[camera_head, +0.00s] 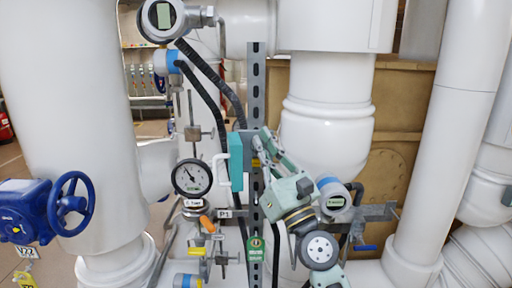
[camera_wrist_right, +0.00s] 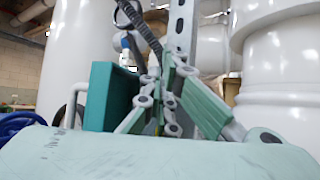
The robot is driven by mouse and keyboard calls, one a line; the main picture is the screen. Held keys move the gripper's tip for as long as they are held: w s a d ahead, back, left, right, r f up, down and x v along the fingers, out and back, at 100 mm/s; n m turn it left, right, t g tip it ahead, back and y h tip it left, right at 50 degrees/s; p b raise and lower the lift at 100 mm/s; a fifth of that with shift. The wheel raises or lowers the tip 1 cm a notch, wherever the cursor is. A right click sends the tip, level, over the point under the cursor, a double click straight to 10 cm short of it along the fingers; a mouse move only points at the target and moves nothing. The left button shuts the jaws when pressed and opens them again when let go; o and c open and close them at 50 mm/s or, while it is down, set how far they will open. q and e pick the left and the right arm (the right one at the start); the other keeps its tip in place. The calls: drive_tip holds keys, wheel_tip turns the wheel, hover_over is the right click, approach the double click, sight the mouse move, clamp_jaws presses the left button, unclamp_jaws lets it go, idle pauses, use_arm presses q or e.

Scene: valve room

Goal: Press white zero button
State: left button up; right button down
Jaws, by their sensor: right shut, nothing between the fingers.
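A teal box (camera_head: 237,161) is mounted beside the grey slotted upright post in the head view. It also shows in the right wrist view (camera_wrist_right: 107,98), left of my fingers. I cannot make out a white zero button on it; the face toward my gripper is turned away or hidden. My right gripper (camera_head: 266,146) is shut and empty, just right of the box and in front of the post. In the right wrist view its linked fingers (camera_wrist_right: 160,105) come together near the box's right edge; I cannot tell whether they touch it. My left gripper is not in view.
A round dial gauge (camera_head: 192,177) sits left of the box. A blue handwheel valve (camera_head: 71,203) is at the far left. A display transmitter (camera_head: 334,196) stands right of my wrist. The slotted post (camera_head: 256,87) and black hoses crowd the middle; large white pipes flank both sides.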

drive_tip(key=shift+w+b, duration=0.35)
drive_tip(key=shift+w, duration=0.15)
idle(0.7)
drive_tip(key=shift+s, duration=0.15)
drive_tip(key=shift+s+p, duration=0.65)
drive_tip(key=shift+s, duration=0.15)
drive_tip(key=s+p, duration=0.2)
drive_tip(key=s, duration=0.3)
drive_tip(key=shift+p, duration=0.35)
idle(0.4)
